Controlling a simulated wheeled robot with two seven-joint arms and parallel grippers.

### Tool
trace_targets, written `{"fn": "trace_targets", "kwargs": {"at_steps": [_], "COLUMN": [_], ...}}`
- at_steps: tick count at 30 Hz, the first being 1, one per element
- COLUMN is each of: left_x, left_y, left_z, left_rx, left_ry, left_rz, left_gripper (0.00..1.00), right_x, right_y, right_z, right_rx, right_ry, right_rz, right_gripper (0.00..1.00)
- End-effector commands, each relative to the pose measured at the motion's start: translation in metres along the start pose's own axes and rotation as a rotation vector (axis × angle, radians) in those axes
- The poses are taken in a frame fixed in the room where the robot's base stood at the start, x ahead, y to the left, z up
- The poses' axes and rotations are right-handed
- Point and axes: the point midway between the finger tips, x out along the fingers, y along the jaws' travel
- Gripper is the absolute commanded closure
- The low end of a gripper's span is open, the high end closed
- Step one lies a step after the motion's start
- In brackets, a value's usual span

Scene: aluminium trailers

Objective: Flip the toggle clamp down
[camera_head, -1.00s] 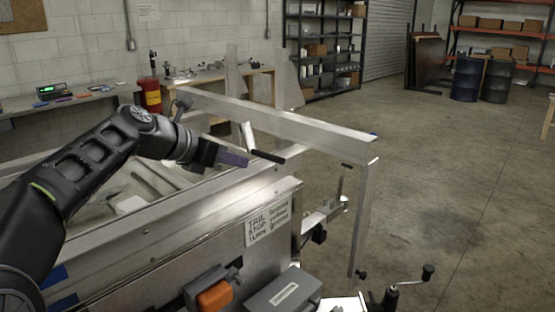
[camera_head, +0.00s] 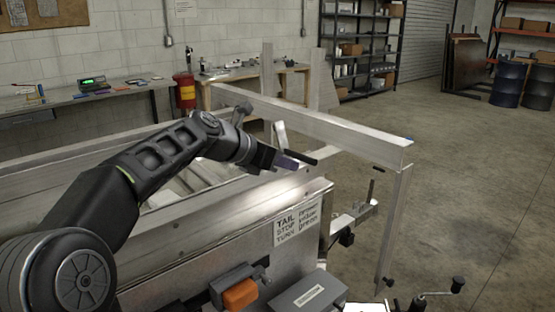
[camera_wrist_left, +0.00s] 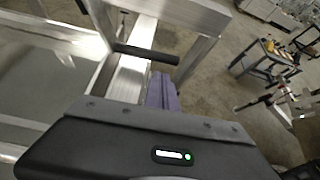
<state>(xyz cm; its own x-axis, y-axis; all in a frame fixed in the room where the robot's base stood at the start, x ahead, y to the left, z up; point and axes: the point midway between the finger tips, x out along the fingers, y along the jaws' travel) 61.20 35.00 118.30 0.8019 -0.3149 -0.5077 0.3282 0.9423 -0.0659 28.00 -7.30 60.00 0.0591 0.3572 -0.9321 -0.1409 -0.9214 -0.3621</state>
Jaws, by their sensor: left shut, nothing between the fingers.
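The toggle clamp's black handle (camera_head: 301,158) sticks out near-level above the trailer's corner, beside a slanted silver bar (camera_head: 279,135). In the left wrist view the handle (camera_wrist_left: 146,53) crosses just ahead of the fingers, and my gripper body hides what lies below. My left gripper (camera_head: 289,163) is shut and empty, its purple fingers close beside and slightly below the handle; I cannot tell whether they touch. The fingers also show in the left wrist view (camera_wrist_left: 162,92). My right gripper is out of view.
The aluminium trailer's long top rail (camera_head: 330,125) runs behind the clamp, with an upright post (camera_head: 393,225) at its right end. A sign (camera_head: 297,224), an orange-marked latch (camera_head: 240,294) and a grey box (camera_head: 308,294) are at the front. Open floor lies to the right.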

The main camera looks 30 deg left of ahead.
Motion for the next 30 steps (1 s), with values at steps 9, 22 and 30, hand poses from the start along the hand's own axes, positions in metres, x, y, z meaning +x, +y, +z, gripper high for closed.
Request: {"fn": "trace_targets", "kwargs": {"at_steps": [9, 22, 30], "left_x": [0.04, 0.043, 0.037], "left_y": [-0.001, 0.0, 0.01], "left_z": [0.0, 0.001, 0.004], "left_rx": [0.0, 0.0, -0.001], "left_ry": [0.001, -0.001, 0.0], "left_rz": [-0.001, 0.0, 0.001], "left_gripper": [1.0, 1.0, 1.0], "right_x": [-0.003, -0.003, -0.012], "right_y": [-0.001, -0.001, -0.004], "right_z": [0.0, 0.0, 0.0], "right_rx": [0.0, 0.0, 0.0], "right_ry": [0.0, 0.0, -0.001], "right_rz": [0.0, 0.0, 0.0], "right_gripper": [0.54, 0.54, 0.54]}}
